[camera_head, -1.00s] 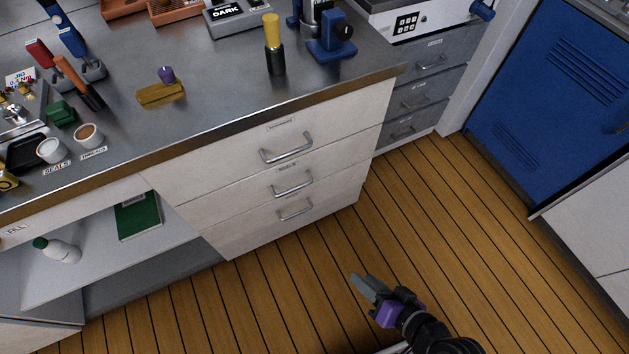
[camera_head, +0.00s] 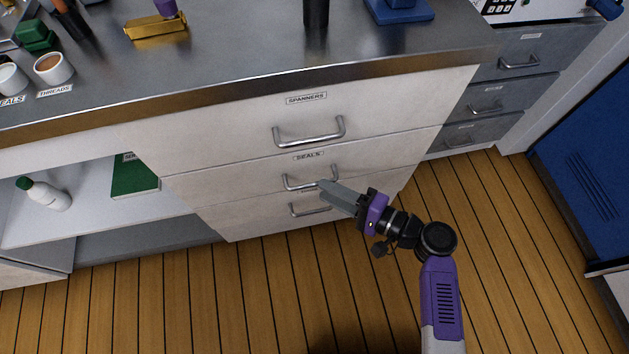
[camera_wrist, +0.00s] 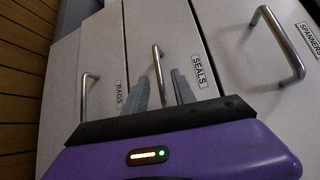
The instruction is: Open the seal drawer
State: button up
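The seals drawer (camera_head: 245,182) is the middle of three white drawers, with a "SEALS" label (camera_head: 309,156) and a metal bar handle (camera_head: 296,185). It looks shut, its front in line with the others. My gripper (camera_head: 323,189) is at the right part of this handle, its grey fingers pointing at the drawer front. In the wrist view, my gripper (camera_wrist: 159,76) is open with a narrow gap, and the seals handle (camera_wrist: 156,60) shows in line with that gap. I cannot tell whether the fingers touch the handle or reach around it.
The spanners drawer (camera_head: 225,132) is above, its handle (camera_head: 309,134) sticking out. The rags drawer handle (camera_wrist: 84,95) is below. The steel worktop (camera_head: 230,55) overhangs the drawers. An open shelf (camera_head: 90,205) is at left. The wooden floor (camera_head: 230,300) in front is clear.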

aim_at(311, 183)
jog(key=shift+b+x, duration=0.3)
jog(key=shift+x, duration=2.35)
grip_shut()
